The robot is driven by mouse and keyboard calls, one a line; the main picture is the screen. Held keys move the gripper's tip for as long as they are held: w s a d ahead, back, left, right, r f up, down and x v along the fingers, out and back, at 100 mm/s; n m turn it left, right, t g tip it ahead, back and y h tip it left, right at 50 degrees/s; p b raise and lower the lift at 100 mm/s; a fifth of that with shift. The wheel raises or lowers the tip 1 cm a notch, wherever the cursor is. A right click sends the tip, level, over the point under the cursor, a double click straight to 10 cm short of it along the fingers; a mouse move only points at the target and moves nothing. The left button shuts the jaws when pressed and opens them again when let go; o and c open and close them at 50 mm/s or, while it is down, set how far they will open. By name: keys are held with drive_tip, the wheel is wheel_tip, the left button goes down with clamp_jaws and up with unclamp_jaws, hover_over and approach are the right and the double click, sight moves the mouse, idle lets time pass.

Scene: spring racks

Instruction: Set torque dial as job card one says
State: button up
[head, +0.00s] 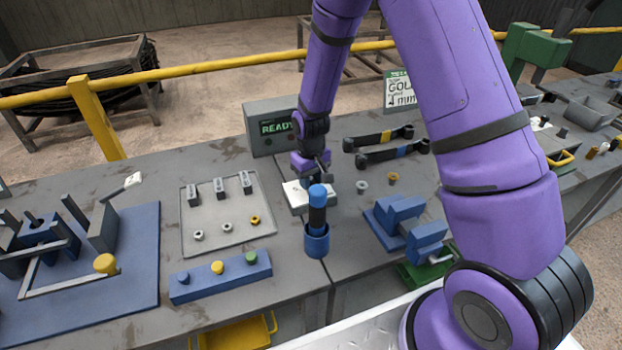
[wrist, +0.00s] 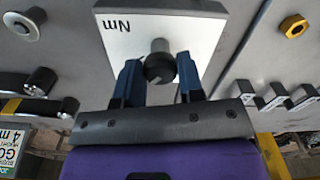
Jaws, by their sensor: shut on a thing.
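The torque dial is a dark round knob (wrist: 160,68) on a white plate marked "Nm" (wrist: 118,38). In the head view the white plate (head: 293,197) lies on the bench below my arm. My gripper (head: 310,174) is over the plate. In the wrist view my gripper's blue fingers (wrist: 158,78) stand on either side of the knob, shut on it. Most of the dial's scale is hidden, and I cannot read its setting.
A grey box with a green "READY" display (head: 275,128) stands behind the dial. A blue-capped tool in a blue holder (head: 317,240) stands close in front. Two dark wrenches (head: 388,152) lie to the right. A tray of parts (head: 203,240) lies left.

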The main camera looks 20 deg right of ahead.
sight(311, 180)
drive_tip(key=shift+m, duration=1.1)
drive_tip(key=o, duration=0.9)
drive_tip(key=shift+r, duration=0.1)
wheel_tip(311, 180, up, 11)
drive_tip(key=shift+f, duration=0.15)
